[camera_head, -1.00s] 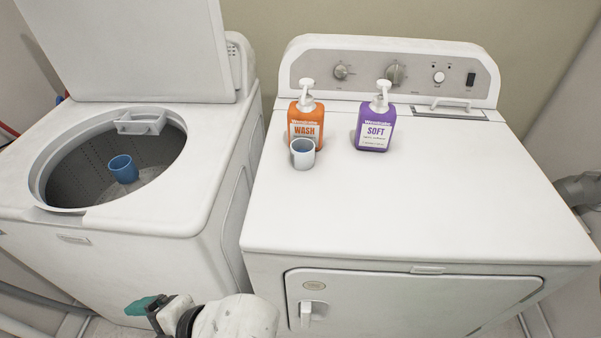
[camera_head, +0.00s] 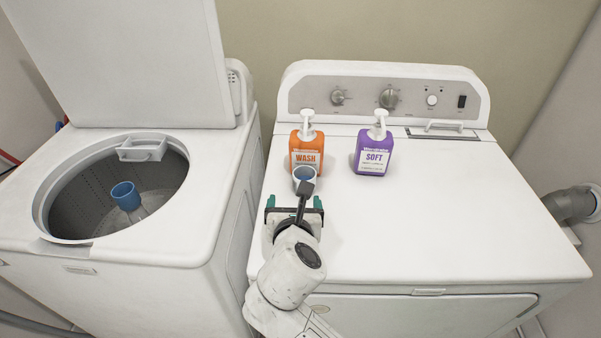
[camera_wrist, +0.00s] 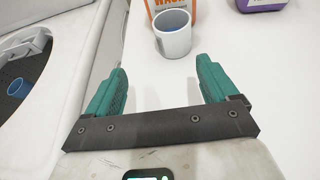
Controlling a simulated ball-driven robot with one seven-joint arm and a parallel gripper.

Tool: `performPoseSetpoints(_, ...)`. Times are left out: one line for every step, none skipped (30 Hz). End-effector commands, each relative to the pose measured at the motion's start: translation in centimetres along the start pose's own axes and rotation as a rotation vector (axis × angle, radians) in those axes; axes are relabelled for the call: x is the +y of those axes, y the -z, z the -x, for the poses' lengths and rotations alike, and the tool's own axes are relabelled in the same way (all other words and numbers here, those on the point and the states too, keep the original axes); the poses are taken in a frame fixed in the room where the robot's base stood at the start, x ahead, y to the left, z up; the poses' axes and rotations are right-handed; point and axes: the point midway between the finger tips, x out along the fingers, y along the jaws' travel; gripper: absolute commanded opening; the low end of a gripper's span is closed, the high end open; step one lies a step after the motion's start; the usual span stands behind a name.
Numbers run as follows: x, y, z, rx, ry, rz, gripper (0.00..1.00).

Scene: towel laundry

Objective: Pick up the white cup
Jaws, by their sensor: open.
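The white cup (camera_head: 306,175) stands upright on top of the right-hand machine, just in front of the orange WASH bottle, and is partly hidden by part of my arm in the head view. In the wrist view the white cup (camera_wrist: 173,36) shows a blue inside and stands beyond the fingertips, roughly between their lines. My gripper (camera_head: 294,203) is open and empty, in front of the cup and apart from it. Its two green fingers also show in the wrist view (camera_wrist: 163,72), pointing toward the cup.
The orange WASH bottle (camera_head: 306,143) stands right behind the cup. A purple SOFT bottle (camera_head: 374,152) stands to its right. The right half of the white machine top (camera_head: 480,220) is clear.

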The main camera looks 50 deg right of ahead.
Motion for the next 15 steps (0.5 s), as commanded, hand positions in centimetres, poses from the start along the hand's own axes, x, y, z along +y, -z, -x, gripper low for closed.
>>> performPoseSetpoints(-0.9,-0.4,-0.2,-0.003,0.033,0.012,0.87)
performPoseSetpoints(-1.2,-0.4,-0.5,-0.004,0.046,0.016,0.87)
performPoseSetpoints(-1.5,-0.5,-1.0,-0.006,0.057,0.019,0.87)
performPoseSetpoints(-1.6,-0.4,-1.4,-0.006,0.060,0.020,0.87)
performPoseSetpoints(-1.7,-0.4,-1.9,-0.005,0.061,0.021,0.87)
performPoseSetpoints(-1.7,-0.4,-2.5,-0.006,0.059,0.020,0.87)
performPoseSetpoints(-1.7,-0.4,-3.0,-0.006,0.059,0.019,0.87)
performPoseSetpoints(-1.8,-0.4,-3.5,-0.006,0.059,0.020,0.87)
performPoseSetpoints(-1.8,-0.4,-4.1,-0.006,0.058,0.019,0.87)
performPoseSetpoints(-1.8,-0.4,-4.5,-0.006,0.057,0.019,0.87)
performPoseSetpoints(-1.8,-0.4,-4.8,-0.005,0.057,0.019,0.87)
performPoseSetpoints(-1.8,-0.4,-5.1,-0.006,0.056,0.019,0.87)
performPoseSetpoints(-1.8,-0.4,-5.3,-0.006,0.055,0.019,0.87)
performPoseSetpoints(-1.8,-0.4,-5.5,-0.006,0.054,0.019,0.87)
performPoseSetpoints(-1.8,-0.4,-5.7,-0.005,0.054,0.019,0.87)
